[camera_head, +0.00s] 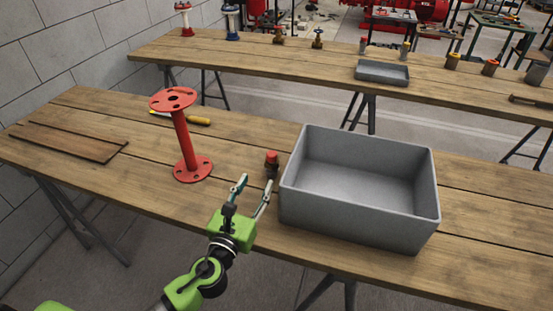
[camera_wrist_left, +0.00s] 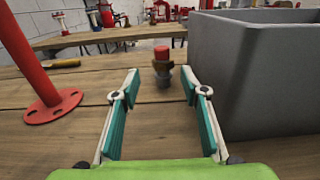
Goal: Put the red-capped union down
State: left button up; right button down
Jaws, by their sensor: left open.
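The red-capped union (camera_head: 271,163) stands upright on the near wooden table, just left of the grey bin. In the left wrist view the union (camera_wrist_left: 162,66) is centred beyond the fingertips, with a red cap over a darker body. My left gripper (camera_head: 255,190) is open and empty, with its fingers pointing at the union. The left wrist view shows its two teal-padded fingers (camera_wrist_left: 160,88) spread apart, with the union between and beyond their tips. No contact with the union shows. My right gripper is not in view.
A large empty grey bin (camera_head: 358,225) stands close right of the union. A red flanged pipe (camera_head: 186,145) stands to the left, with a yellow-handled tool (camera_head: 197,120) behind it. A brown board (camera_head: 70,140) lies at far left. A second table (camera_head: 300,66) holds a grey tray (camera_head: 382,72).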

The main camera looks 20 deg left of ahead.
aim_at(270, 157)
pick_arm(q)
jog(key=w, duration=0.7)
jog(key=shift+w+d+r+p, duration=0.15)
jog(key=shift+w+p, duration=0.1)
jog(key=shift+p, duration=0.1)
jog(key=shift+w, duration=0.2)
jog(key=w, duration=0.4)
jog(key=shift+w+d+r, duration=0.15)
jog(key=shift+d+r, duration=0.1)
jog(key=shift+w, duration=0.35)
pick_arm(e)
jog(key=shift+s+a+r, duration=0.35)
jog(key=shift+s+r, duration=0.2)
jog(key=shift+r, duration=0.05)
pick_arm(q)
jog(key=shift+s, duration=0.1)
jog(key=shift+c, duration=0.4)
grip_shut()
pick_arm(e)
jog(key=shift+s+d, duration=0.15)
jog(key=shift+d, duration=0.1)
